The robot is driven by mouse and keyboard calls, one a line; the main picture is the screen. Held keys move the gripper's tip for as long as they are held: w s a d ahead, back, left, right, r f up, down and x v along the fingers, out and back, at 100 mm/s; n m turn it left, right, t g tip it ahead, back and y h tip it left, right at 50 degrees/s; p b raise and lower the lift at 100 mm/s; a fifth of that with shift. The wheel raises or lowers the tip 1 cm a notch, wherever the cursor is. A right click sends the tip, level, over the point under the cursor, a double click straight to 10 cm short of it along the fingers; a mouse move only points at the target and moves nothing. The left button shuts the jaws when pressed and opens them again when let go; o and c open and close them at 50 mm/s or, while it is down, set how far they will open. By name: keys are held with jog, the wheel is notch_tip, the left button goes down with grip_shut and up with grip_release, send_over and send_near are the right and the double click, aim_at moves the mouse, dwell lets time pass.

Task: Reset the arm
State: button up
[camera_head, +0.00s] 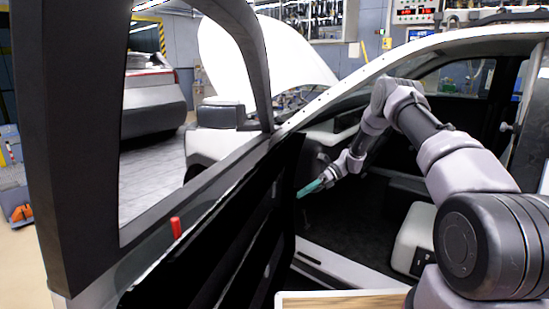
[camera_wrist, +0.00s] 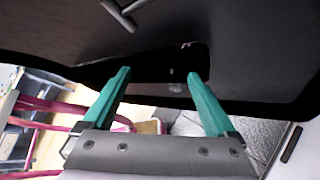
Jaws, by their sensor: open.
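My gripper (camera_head: 311,188) is at the end of my arm, which reaches through the open door gap into the car's cabin. In the head view its teal fingers point left, towards the inner side of the open car door (camera_head: 215,235). In the wrist view the gripper (camera_wrist: 163,92) has its two teal fingers spread wide, with nothing between them. A dark panel with a recess (camera_wrist: 185,62) lies beyond the fingertips. I cannot tell whether the fingers touch anything.
The door frame stands large on the left, with a red peg (camera_head: 176,227) on the door. The car's roof pillar (camera_head: 345,90) arches over my arm. A white box-like part (camera_head: 413,235) is low in the cabin. A wooden surface (camera_head: 340,300) is at the bottom. The raised white hood (camera_head: 300,60) is beyond.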

jog(key=s+d+r+n+t+h, duration=0.1)
jog(key=s+d+r+n+h, duration=0.3)
jog(key=r, duration=0.7)
jog(key=s+r+n+t, duration=0.25)
jog(key=s+r, duration=0.25)
jog(key=r, duration=0.6)
jog(key=s+d+r+n+t+h, duration=0.15)
jog(key=s+r+n, duration=0.3)
jog(key=r, duration=0.65)
jog(key=s+d+r+n+t+h, duration=0.1)
jog(key=s+d+r+n+t, duration=0.1)
jog(key=s, duration=0.6)
jog(key=s+d+r+n+t+h, duration=0.2)
jog(key=s+d+r+n, duration=0.1)
jog(key=s, duration=0.5)
jog(key=s+d+r+n+t+h, duration=0.1)
jog(key=s+d+r+n, duration=0.1)
jog(key=s, duration=0.6)
jog(key=shift+s+d+r+n+t, duration=0.15)
jog(key=shift+s+d+n+t, duration=0.15)
jog(key=shift+d+n+t, duration=0.15)
